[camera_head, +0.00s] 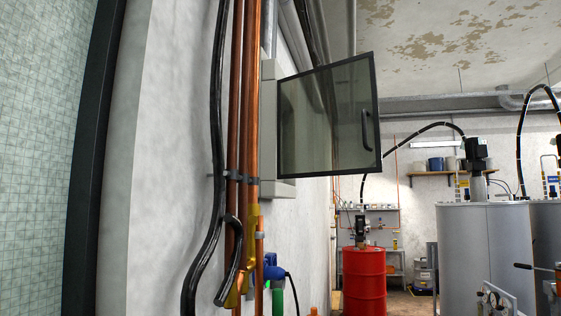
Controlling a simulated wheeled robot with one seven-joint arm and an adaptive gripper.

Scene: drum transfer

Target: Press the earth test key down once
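No earth test key can be made out in the head view. A grey wall box (269,120) is mounted on the left wall, with its framed glass door (330,115) swung open toward the room. The door has a dark handle (366,129). The inside of the box is mostly hidden by the glass and the steep angle. My gripper is not in view.
Copper pipes (251,100) and a black cable (219,130) run down the wall left of the box. A red drum (364,283) stands further back, near large grey tanks (486,255). A shelf (382,222) stands at the back.

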